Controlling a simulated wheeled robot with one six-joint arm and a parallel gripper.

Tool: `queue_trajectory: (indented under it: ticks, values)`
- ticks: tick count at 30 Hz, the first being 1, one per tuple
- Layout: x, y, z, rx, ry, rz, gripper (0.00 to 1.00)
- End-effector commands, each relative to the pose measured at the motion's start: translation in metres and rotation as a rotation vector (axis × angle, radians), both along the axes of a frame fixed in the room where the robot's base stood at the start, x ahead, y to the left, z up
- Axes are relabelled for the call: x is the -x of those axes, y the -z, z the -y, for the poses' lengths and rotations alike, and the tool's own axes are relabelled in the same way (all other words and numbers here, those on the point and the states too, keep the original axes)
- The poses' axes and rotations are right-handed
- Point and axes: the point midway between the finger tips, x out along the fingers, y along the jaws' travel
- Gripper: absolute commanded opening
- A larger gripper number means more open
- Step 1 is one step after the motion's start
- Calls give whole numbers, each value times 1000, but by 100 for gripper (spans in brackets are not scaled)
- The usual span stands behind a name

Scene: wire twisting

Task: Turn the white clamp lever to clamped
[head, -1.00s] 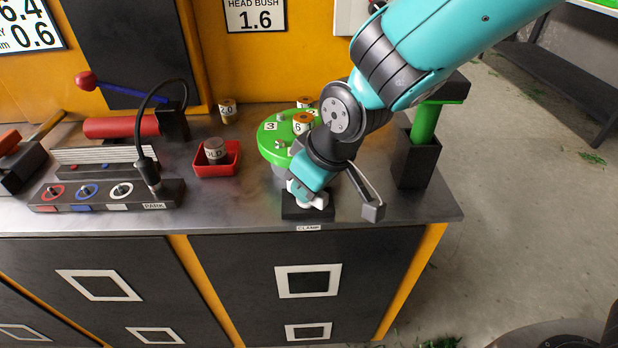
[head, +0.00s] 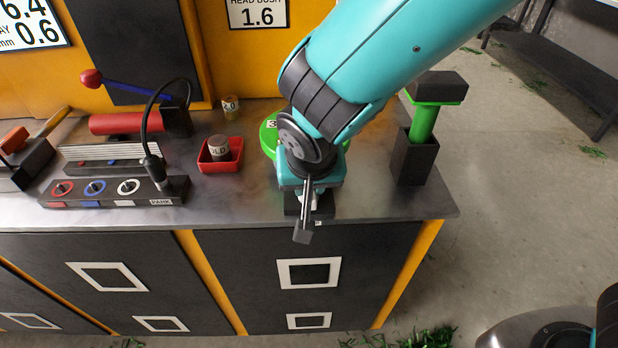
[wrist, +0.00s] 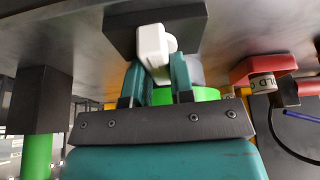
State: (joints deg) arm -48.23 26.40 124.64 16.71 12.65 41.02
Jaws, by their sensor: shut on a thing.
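The white clamp lever (wrist: 153,45) shows in the wrist view at the black clamp block (wrist: 117,27). My gripper (wrist: 159,76) has its two teal fingers on either side of the lever and is shut on it. In the head view my gripper (head: 306,203) is at the bench's front edge, over the black block (head: 291,205). My arm and wrist hide most of the lever there, so its exact angle cannot be told from that view.
A green round plate (head: 268,140) is behind my wrist, mostly hidden. A black holder with a green handle (head: 424,124) stands to the right. A red tray (head: 206,163) with a bush labelled OLD (head: 218,147) sits to the left, near a switch panel (head: 108,196).

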Motion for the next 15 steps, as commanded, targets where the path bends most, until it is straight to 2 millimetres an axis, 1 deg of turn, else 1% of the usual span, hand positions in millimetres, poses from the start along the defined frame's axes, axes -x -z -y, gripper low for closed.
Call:
queue_trajectory:
  ticks: [6,15]
  values:
    - [0,0,-1,-1,55,-1,0]
    - [0,0,-1,-2,71,-1,0]
